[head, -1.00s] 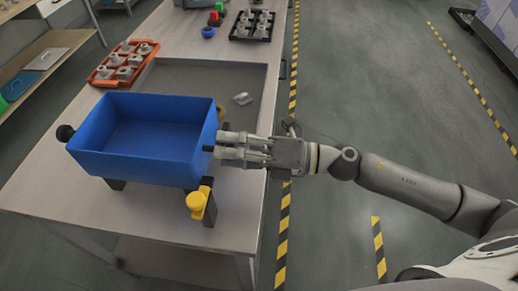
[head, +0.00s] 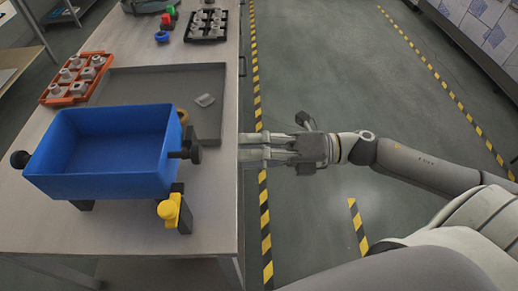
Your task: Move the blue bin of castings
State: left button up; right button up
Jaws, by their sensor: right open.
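The blue bin (head: 110,180) stands on dark supports on the grey table (head: 60,235), at the left of the head view. Its inside looks empty. A black round knob (head: 20,159) sticks out from its left side and a dark knob (head: 193,151) from its right side. My right gripper (head: 241,147) is open and empty, to the right of the bin by the table's right edge. Its fingers point left toward the right knob, with a gap between. My left gripper is not in view.
Behind the bin, a recessed grey tray area (head: 215,78) holds a small pale piece (head: 205,100). A yellow knob (head: 168,209) stands in front of the bin. An orange tray (head: 98,71) and a black tray (head: 189,38) hold several castings. The floor to the right is open.

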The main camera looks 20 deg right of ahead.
jog(key=shift+s+d, duration=0.25)
jog(key=shift+d, duration=0.4)
